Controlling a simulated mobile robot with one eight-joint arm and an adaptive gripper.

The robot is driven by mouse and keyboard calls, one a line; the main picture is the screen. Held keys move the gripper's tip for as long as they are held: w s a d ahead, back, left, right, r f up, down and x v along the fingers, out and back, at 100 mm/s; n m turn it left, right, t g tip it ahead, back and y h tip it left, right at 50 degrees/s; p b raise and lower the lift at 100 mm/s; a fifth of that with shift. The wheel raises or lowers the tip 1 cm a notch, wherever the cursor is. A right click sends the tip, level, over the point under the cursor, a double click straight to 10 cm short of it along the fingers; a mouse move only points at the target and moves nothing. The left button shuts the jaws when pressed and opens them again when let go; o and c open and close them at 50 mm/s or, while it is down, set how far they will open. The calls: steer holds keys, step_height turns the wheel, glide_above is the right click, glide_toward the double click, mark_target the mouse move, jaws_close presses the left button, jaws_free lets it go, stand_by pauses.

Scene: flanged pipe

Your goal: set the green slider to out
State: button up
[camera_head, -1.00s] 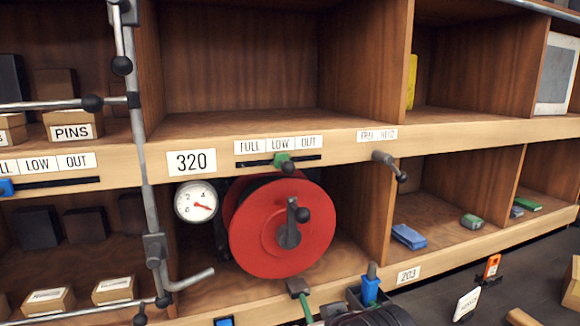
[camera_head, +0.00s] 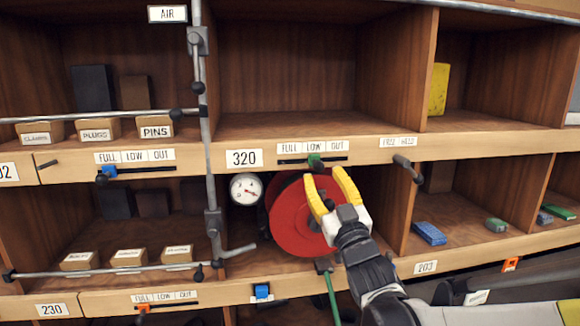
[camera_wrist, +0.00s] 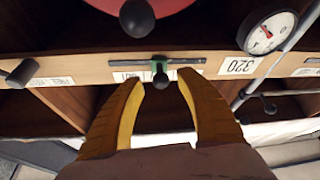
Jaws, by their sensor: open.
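The green slider (camera_head: 314,160) sits on a dark slot in the shelf edge, under the LOW mark of the FULL, LOW, OUT label strip (camera_head: 312,146). In the wrist view, the picture is upside down and the slider (camera_wrist: 159,72) shows ahead, near the gap between the fingertips, with its dark knob toward me. My gripper (camera_head: 326,186) has yellow fingers and is open and empty, just below the slider in the head view. In the wrist view, my gripper (camera_wrist: 158,85) has one finger on each side of the slider's line, apart from it.
A red reel (camera_head: 294,222) and a round gauge (camera_head: 246,189) are below the shelf edge. A grey lever (camera_head: 405,166) sticks out to the right, and a vertical grey pipe (camera_head: 206,120) stands to the left. Another slider, blue (camera_head: 107,173), is further left.

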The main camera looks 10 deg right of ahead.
mark_target(317, 165)
steer(key=x, duration=0.5)
steer(key=shift+c, duration=0.5)
steer(key=shift+f, duration=0.1)
jaws_close()
